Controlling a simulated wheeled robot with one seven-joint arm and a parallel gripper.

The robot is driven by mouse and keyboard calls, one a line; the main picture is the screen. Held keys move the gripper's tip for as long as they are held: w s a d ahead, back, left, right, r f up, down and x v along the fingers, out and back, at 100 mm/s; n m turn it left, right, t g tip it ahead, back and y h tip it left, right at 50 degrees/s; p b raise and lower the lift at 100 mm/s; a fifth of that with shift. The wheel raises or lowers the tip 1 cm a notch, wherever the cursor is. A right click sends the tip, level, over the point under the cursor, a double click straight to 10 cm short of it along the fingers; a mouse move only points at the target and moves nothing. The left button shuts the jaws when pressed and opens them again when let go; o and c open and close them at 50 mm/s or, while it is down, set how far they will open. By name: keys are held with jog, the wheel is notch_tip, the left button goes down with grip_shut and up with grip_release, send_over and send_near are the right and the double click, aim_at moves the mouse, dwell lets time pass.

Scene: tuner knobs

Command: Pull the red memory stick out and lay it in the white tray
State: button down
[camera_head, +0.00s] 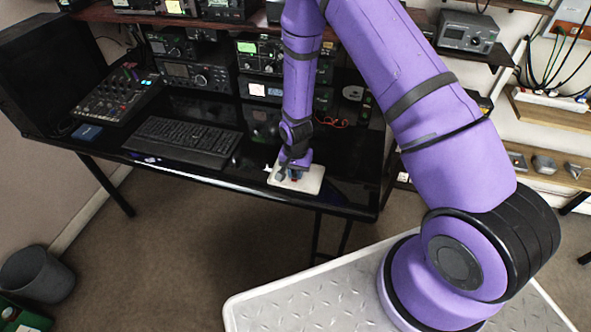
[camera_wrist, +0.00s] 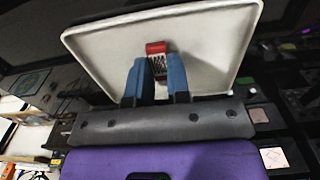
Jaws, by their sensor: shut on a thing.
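The white tray (camera_head: 312,181) lies near the front edge of the black desk in the head view. It also fills the upper middle of the wrist view (camera_wrist: 215,50). My gripper (camera_head: 293,174) is over the tray. In the wrist view its blue fingers (camera_wrist: 157,66) are shut on the red memory stick (camera_wrist: 155,47). The stick's red end and a pale, dark-marked part show between the fingers. The stick is seen against the tray's floor; I cannot tell whether it touches it. In the head view the stick is mostly hidden by my gripper.
A black keyboard (camera_head: 183,141) lies on the desk left of the tray. A mixer (camera_head: 115,96) and a small blue box (camera_head: 87,132) are farther left. Stacked radios (camera_head: 196,76) stand behind. The desk right of the tray looks clear.

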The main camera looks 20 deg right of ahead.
jog(key=shift+f, duration=0.6)
dwell(0.4)
jog(key=c, duration=1.2)
grip_release()
jog(key=shift+r, duration=0.2)
jog(key=shift+r, duration=1.3)
jog(key=o, duration=0.5)
jog(key=shift+o, duration=0.2)
